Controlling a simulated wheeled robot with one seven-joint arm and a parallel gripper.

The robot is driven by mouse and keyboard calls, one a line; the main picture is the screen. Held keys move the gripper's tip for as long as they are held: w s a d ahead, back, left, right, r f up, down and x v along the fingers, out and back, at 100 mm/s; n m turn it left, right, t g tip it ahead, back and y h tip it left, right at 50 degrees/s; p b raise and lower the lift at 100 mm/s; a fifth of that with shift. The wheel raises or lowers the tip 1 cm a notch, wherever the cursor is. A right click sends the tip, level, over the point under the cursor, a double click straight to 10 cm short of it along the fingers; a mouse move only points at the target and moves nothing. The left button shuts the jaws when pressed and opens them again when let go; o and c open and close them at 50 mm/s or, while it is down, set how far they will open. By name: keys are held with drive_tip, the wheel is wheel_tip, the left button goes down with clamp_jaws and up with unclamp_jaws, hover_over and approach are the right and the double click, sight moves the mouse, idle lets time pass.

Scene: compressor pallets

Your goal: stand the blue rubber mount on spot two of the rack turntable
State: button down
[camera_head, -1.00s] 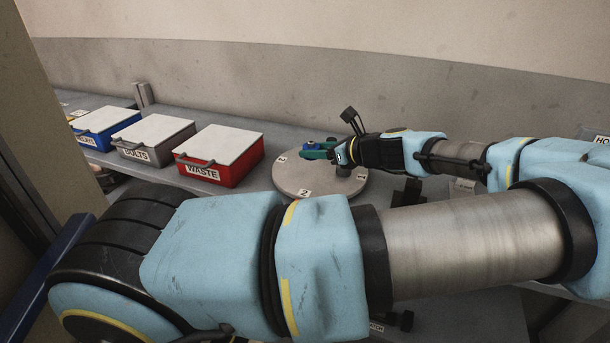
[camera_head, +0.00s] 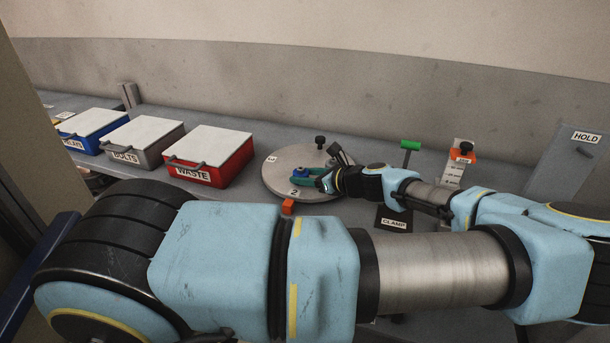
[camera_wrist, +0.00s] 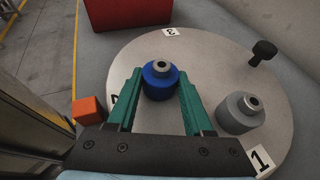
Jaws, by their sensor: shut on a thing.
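The blue rubber mount (camera_wrist: 160,82) is a blue cylinder with a metal top, upright between my gripper's green fingers (camera_wrist: 160,95). It also shows in the head view (camera_head: 301,174). My gripper (camera_head: 308,176) is shut on it, low over the near part of the round grey turntable (camera_head: 277,185), beside label 2 (camera_head: 295,193). In the wrist view the left finger partly covers that label. Whether the mount touches the plate I cannot tell. Label 3 (camera_wrist: 170,32) is at the far side and label 1 (camera_wrist: 260,160) at the lower right.
A grey mount (camera_wrist: 241,113) stands on the turntable near label 1, with a black knob (camera_wrist: 264,51) beyond it. An orange block (camera_wrist: 88,110) sits just off the turntable's edge. The red waste bin (camera_head: 208,155) is to the left, a green-handled clamp (camera_head: 410,146) to the right.

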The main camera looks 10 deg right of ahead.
drive_tip(key=shift+c, duration=1.5)
unclamp_jaws()
drive_tip(key=shift+r, duration=0.15)
drive_tip(key=shift+s+d, duration=0.2)
drive_tip(key=shift+d, duration=0.05)
drive_tip(key=b+v, duration=0.4)
drive_tip(key=v, duration=0.6)
drive_tip(key=shift+s+d, duration=0.1)
drive_tip(key=shift+s, duration=0.1)
drive_tip(key=shift+s+d+r, duration=0.2)
drive_tip(key=shift+s+r, duration=0.1)
drive_tip(key=shift+r, duration=0.05)
